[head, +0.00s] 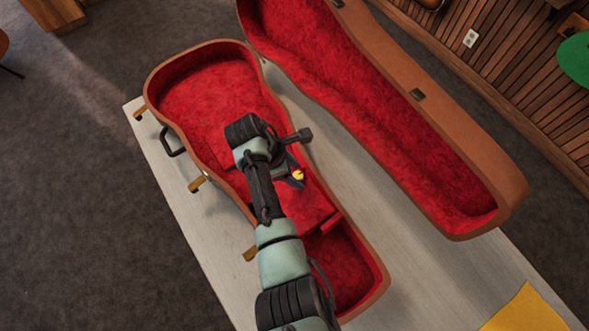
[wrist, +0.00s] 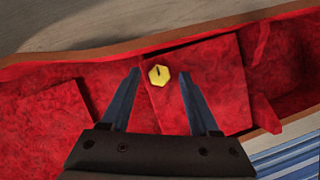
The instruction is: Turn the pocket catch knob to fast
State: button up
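The pocket catch knob is a small yellow knob (wrist: 159,75) with a dark mark on its face. It sits near the upper left corner of a red pocket lid (wrist: 212,85) inside the open ukulele case. In the head view the knob (head: 298,175) shows just beside my gripper (head: 293,176). In the wrist view my gripper (wrist: 160,88) has its two blue fingers spread wide, with the knob between and a little beyond the tips. Nothing is held. I cannot read any fast marking. My arm hides part of the case floor in the head view.
The brown case (head: 208,47) with red lining lies open on a pale table (head: 180,205). Its lid (head: 420,110) leans open to the right. Brass latches (head: 197,183) and a dark handle (head: 172,142) are on the left side. A yellow cloth (head: 525,312) lies at lower right.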

grip_shut()
jog(key=shift+m, duration=0.3)
jog(key=m+b, duration=0.1)
jog(key=m+g+b, duration=0.1)
jog(key=m, duration=0.1)
jog(key=shift+w+f, duration=0.1)
jog(key=shift+w, duration=0.1)
jog(key=m+g+b, duration=0.1)
jog(key=m, duration=0.1)
jog(key=m+g+b, duration=0.1)
jog(key=m+b, duration=0.1)
jog(key=m, duration=0.1)
jog(key=shift+w+y+b, duration=0.2)
jog(key=shift+y+b, duration=0.1)
jog(key=m+g+b, duration=0.1)
jog(key=m, duration=0.1)
jog(key=m+y+b, duration=0.1)
jog(key=m, duration=0.2)
jog(key=shift+w+d+g+b, duration=0.1)
jog(key=shift+d+g+b, duration=0.05)
jog(key=shift+g+b, duration=0.25)
jog(key=m, duration=0.2)
jog(key=m+y+b, duration=0.1)
jog(key=m, duration=0.1)
jog(key=shift+d+g+y, duration=0.15)
jog(key=shift+g+y, duration=0.15)
